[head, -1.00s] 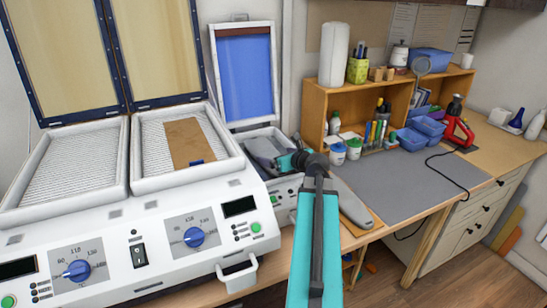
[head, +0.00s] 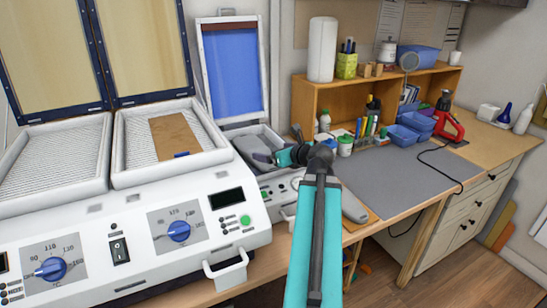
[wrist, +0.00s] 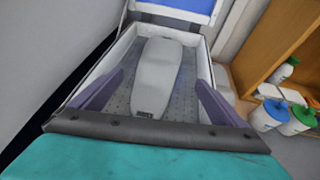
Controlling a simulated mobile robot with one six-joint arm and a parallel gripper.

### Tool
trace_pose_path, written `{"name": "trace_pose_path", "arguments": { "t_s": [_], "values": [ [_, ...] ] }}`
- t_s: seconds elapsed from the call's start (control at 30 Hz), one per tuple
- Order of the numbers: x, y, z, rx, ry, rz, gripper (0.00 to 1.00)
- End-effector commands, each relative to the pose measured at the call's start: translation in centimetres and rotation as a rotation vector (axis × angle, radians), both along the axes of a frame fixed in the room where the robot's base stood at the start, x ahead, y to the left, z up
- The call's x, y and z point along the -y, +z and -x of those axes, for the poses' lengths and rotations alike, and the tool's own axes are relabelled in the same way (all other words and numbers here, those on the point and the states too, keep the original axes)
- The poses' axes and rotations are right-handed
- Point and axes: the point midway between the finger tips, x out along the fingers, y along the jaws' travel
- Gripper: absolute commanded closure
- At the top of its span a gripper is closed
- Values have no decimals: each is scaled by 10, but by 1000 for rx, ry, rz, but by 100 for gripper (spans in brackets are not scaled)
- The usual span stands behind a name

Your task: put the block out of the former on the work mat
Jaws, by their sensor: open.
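The block (wrist: 158,72) is pale grey, long and rounded. In the wrist view it lies lengthwise in the open former (wrist: 207,58), on a perforated bed. My gripper (wrist: 158,80) is open, one purple finger on each side of the block with gaps between. I cannot tell how far above the bed the fingertips are. In the head view the former (head: 232,132) stands right of the white heater, its blue-membraned lid (head: 233,72) raised; my gripper (head: 258,150) and arm partly hide its inside. The grey work mat (head: 400,182) lies bare on the bench at the right.
The two-tray heater (head: 150,210) fills the left, lids up, a brown sheet (head: 175,136) in its right tray. A wooden shelf (head: 305,95), small pots and blue bins (head: 412,125) line the mat's back. A grey rounded piece (head: 353,207) lies by the mat's near-left side.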

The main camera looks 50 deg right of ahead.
Motion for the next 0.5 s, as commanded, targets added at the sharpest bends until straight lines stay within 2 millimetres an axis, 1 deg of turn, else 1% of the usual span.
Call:
{"name": "trace_pose_path", "arguments": {
  "t_s": [0.03, 0.5],
  "values": [
    [0, -2, 1, 2, -1, 2, 5],
    [-3, 1, 10, 0, -1, 2, 5]
  ]
}}
